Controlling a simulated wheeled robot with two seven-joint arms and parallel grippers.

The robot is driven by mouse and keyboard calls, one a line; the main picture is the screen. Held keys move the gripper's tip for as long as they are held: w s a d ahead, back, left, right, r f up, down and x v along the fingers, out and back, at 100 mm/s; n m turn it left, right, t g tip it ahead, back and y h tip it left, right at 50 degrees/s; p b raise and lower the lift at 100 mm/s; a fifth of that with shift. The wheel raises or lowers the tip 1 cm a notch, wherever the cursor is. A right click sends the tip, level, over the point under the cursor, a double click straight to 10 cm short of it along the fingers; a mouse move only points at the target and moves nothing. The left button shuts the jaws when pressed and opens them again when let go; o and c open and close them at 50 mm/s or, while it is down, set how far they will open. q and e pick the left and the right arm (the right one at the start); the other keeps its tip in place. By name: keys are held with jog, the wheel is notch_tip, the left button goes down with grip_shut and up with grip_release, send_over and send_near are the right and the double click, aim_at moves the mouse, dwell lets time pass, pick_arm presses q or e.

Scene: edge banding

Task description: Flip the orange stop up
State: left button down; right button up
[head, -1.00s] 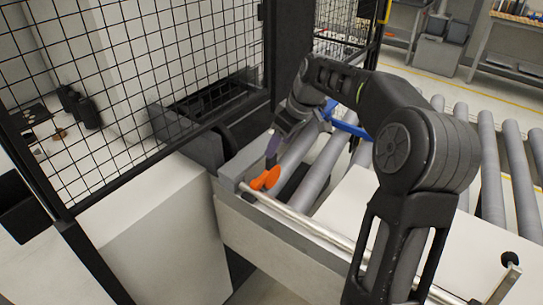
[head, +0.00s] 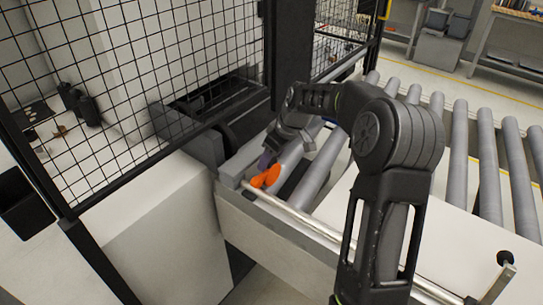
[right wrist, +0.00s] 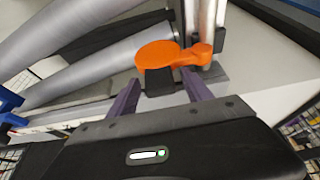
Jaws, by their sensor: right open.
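The orange stop (head: 266,178) sits on the metal rod (head: 300,218) at the far left end of the conveyor. In the right wrist view the orange stop (right wrist: 158,54) shows a round flat disc and a short arm running right to its mount on the rod. My right gripper (head: 268,161) is just above and behind the stop. In the right wrist view its two purple fingers (right wrist: 161,92) are apart, with the disc just beyond and between them and a dark block below the disc. I cannot tell whether they touch it. My left gripper is not in view.
Grey rollers (head: 458,150) run behind the stop, and a white panel (head: 455,215) covers part of the conveyor at right. A black mesh fence (head: 150,70) with a dark post stands close on the left.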

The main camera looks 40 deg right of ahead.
jog(key=shift+c, duration=0.6)
grip_shut()
dwell(0.7)
